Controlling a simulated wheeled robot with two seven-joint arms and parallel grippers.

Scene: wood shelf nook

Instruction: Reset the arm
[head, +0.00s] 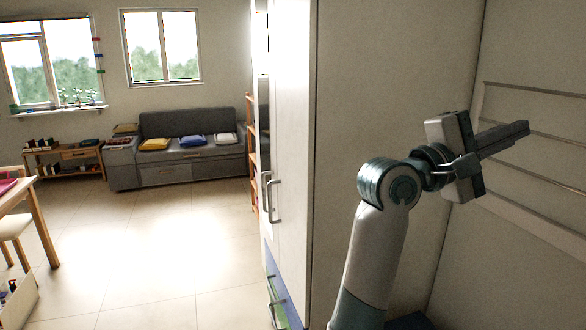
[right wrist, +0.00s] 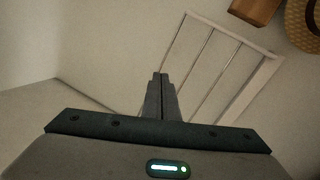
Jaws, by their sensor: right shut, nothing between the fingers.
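My right arm rises from the bottom of the head view, in front of the side of a tall pale cabinet. My right gripper (head: 522,129) is at the right of the head view, pointing right toward a wall rack with horizontal bars (head: 540,130). Its two fingers are together with nothing between them. In the right wrist view the closed fingers (right wrist: 160,80) point up the picture, and the pale rack (right wrist: 215,65) lies beyond them. I cannot tell how far the fingertips are from the rack. My left gripper is not in view.
The tall cabinet (head: 290,120) with metal handles stands left of my right arm. Open tiled floor (head: 160,245) lies further left. A grey sofa (head: 185,145) stands at the back, and a wooden table (head: 25,195) at the left edge. A straw hat (right wrist: 305,22) shows in the wrist view.

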